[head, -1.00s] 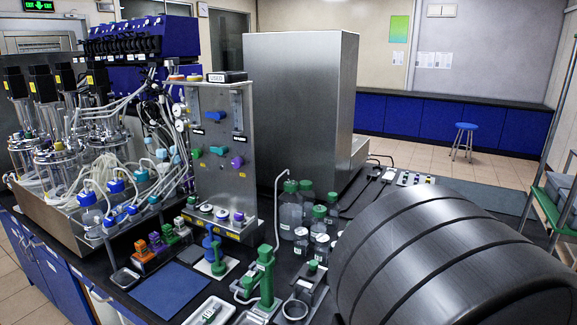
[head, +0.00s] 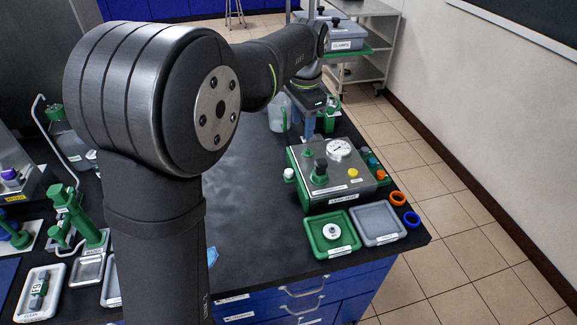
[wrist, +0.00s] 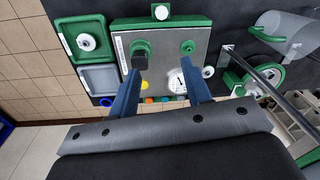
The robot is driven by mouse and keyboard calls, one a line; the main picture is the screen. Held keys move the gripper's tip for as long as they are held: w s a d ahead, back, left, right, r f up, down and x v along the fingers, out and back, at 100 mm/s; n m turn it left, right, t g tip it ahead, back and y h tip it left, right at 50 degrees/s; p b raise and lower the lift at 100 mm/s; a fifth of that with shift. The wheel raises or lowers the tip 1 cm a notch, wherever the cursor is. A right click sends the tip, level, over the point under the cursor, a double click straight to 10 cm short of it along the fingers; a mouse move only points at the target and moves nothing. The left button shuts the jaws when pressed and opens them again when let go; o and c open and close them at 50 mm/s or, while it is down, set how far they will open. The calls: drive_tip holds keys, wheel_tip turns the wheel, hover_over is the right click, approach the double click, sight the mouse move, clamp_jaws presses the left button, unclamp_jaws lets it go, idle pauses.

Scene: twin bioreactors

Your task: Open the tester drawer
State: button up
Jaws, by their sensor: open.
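Blue drawers (head: 285,303) with metal bar handles (head: 303,292) are in the bench front below the worktop and look shut. Their labels are too small to read, so I cannot tell which is the tester drawer. A grey metal tester box (head: 335,182) with a gauge and a green-based black knob stands on the bench; it also shows in the wrist view (wrist: 165,48). My gripper (wrist: 160,68) is open and empty, its two blue fingers pointing toward the box. I cannot tell whether they touch it. The drawer fronts do not show in the wrist view.
A green tray (head: 318,246) with a white round part and a grey tray (head: 372,236) sit at the bench's front edge. Orange (head: 398,198) and blue (head: 412,219) rings lie beside them. Tiled floor (head: 470,235) in front and right is clear. A cart (head: 360,50) stands behind.

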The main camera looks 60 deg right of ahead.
sight(289, 171)
drive_tip(key=w+f+m, duration=0.1)
drive_tip(key=f, duration=0.4)
drive_tip(key=w+f, duration=0.1)
drive_tip(key=f, duration=0.5)
drive_tip(key=w+f+m, duration=0.1)
drive_tip(key=f, duration=0.4)
drive_tip(key=shift+w+a+f+m+g+y, duration=0.25)
drive_tip(key=shift+a+m+g+y, duration=0.05)
drive_tip(key=shift+a+y, duration=0.1)
clamp_jaws()
